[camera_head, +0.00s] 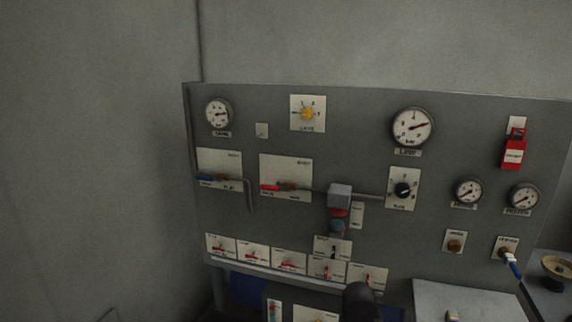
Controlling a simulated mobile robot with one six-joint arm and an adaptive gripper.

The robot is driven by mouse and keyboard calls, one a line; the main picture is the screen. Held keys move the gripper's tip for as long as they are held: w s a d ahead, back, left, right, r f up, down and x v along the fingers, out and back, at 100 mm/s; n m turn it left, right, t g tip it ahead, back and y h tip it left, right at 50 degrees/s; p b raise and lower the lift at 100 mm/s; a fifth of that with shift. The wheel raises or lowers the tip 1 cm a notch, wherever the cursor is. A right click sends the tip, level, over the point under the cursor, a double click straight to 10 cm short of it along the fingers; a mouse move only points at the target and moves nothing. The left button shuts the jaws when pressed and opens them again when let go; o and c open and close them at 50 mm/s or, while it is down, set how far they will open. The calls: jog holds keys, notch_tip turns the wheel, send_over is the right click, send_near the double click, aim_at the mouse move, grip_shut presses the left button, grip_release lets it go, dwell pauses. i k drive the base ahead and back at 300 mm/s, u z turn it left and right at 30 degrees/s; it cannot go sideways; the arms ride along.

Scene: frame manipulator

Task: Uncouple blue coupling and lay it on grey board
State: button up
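A blue coupling (513,267) hangs tilted down to the right from a fitting on a white plate at the lower right of the panel. Its pale upper end appears to meet the fitting; the exact joint is too small to make out. A light grey board (468,302) lies flat at the bottom right, below and left of the coupling, with a small tan object (452,316) on it. I do not see my gripper's fingers. A dark rounded cylinder at the bottom middle may be part of my arm.
The upright grey panel (290,225) carries gauges, a red padlock-like tag (514,150), a blue-handled valve (210,178), a red-handled valve (272,187) and a protruding grey box (340,194). A round tan object (557,267) is at the right edge. Bare wall is at left.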

aim_at(509, 259)
jog(key=z, duration=1.2)
